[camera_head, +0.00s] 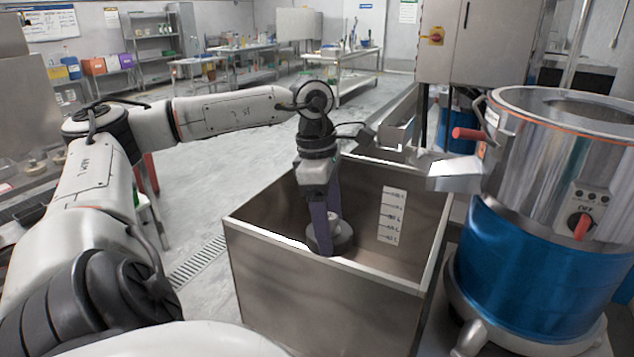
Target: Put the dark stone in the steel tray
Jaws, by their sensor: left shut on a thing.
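My left gripper (327,232) points down inside the open top of a large steel bin (325,305). Its dark fingers are shut on a dark grey round stone (343,238) with a paler raised middle. The near finger covers part of the stone. The stone is within the bin's walls, below the rim; I cannot tell whether it touches the bottom. I cannot single out a separate steel tray with certainty. My right gripper is not in view.
A blue and steel grinder drum (545,270) stands close on the right, its steel spout (455,177) by the bin's rim. A steel bench (25,190) with small round items is at the left. Open floor (225,180) lies left of the bin.

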